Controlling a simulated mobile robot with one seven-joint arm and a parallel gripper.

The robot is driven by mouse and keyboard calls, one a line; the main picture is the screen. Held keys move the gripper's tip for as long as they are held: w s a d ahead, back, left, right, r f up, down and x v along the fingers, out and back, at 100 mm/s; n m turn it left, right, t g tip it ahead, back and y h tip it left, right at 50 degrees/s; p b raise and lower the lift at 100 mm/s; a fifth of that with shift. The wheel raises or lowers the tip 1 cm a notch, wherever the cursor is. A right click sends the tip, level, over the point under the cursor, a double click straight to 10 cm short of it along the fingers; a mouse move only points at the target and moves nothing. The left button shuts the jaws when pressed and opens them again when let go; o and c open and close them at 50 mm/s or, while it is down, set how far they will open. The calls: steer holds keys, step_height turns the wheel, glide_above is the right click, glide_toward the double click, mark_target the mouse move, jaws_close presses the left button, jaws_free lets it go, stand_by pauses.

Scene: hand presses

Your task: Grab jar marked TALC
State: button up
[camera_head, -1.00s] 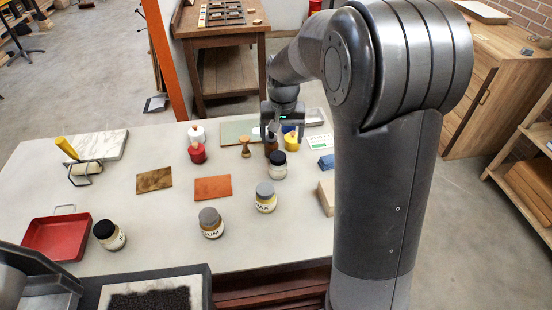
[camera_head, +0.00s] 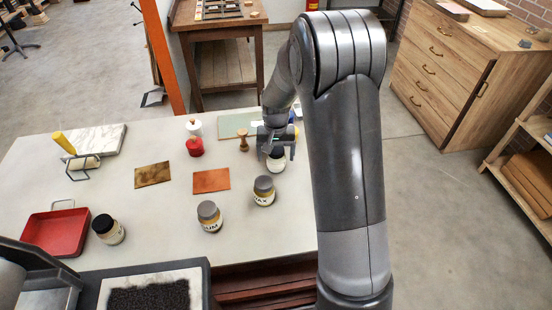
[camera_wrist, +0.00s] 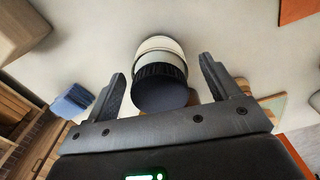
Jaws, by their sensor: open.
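A jar with a black lid and pale body (camera_head: 276,164) stands toward the back right of the table. My gripper (camera_head: 274,148) is at this jar and hides much of its lid. In the wrist view the jar's dark ridged lid and pale body (camera_wrist: 164,47) sit between my open fingers (camera_wrist: 162,76), with a gap on each side. No label can be read on it, so I cannot tell if it is TALC. Another black-lidded jar (camera_head: 108,231) stands at the front left, its label unreadable.
Grey-lidded jars marked UM (camera_head: 210,217) and AX (camera_head: 264,192), as far as visible, stand in front of the gripper. A red tray (camera_head: 57,234) is farther left.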

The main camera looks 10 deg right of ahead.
steer(key=shift+f, duration=1.35)
steer(key=shift+c, duration=0.4)
steer(key=c, duration=1.2)
steer(key=shift+r, duration=0.15)
steer(key=shift+c, duration=0.2)
